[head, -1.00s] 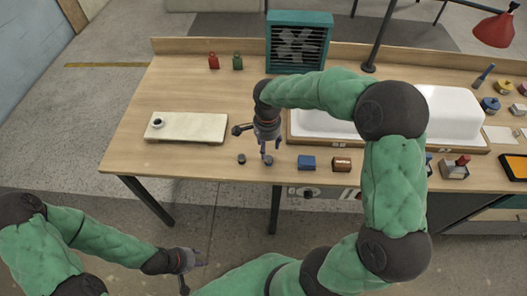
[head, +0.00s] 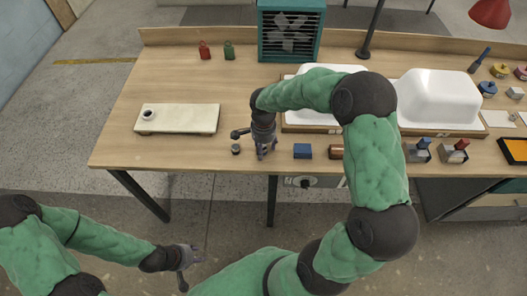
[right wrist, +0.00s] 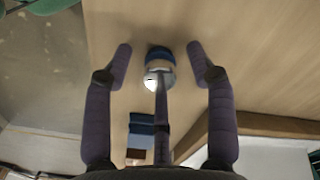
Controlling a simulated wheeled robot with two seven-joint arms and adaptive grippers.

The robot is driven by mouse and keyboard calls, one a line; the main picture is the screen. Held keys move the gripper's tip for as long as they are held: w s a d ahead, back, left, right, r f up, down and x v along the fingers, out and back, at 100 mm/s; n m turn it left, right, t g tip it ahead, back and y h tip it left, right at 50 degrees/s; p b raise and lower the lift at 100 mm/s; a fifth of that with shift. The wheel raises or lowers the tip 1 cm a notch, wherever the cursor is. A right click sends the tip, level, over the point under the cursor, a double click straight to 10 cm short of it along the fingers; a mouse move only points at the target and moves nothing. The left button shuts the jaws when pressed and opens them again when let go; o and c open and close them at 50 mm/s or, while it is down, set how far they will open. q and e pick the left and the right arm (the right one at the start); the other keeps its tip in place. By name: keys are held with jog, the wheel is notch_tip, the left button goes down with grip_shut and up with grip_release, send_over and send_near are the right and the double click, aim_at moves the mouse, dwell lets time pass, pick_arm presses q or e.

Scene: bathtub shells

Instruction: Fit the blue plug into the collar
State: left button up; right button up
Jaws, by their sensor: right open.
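A small round plug with a blue band and a pale part (right wrist: 158,68) sits between the spread fingers of my right gripper (right wrist: 159,58) in the right wrist view, apart from the outer fingers. In the head view my right gripper (head: 265,152) is low over the front of the bench and hides this piece. A dark ring, which looks like the collar (head: 147,114), is on a pale board (head: 185,119) at the left. My left gripper (head: 190,257) hangs off the bench; its jaws are unclear.
A blue block (head: 302,151) and a brown block (head: 336,151) stand right of my right gripper. White tub shells (head: 437,98) lie behind. A fan (head: 290,33) and red and green bottles (head: 204,50) stand at the back. Bench between board and gripper is mostly clear.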

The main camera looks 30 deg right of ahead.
jog(key=shift+f, duration=0.2)
grip_shut()
jog(key=shift+r, duration=0.15)
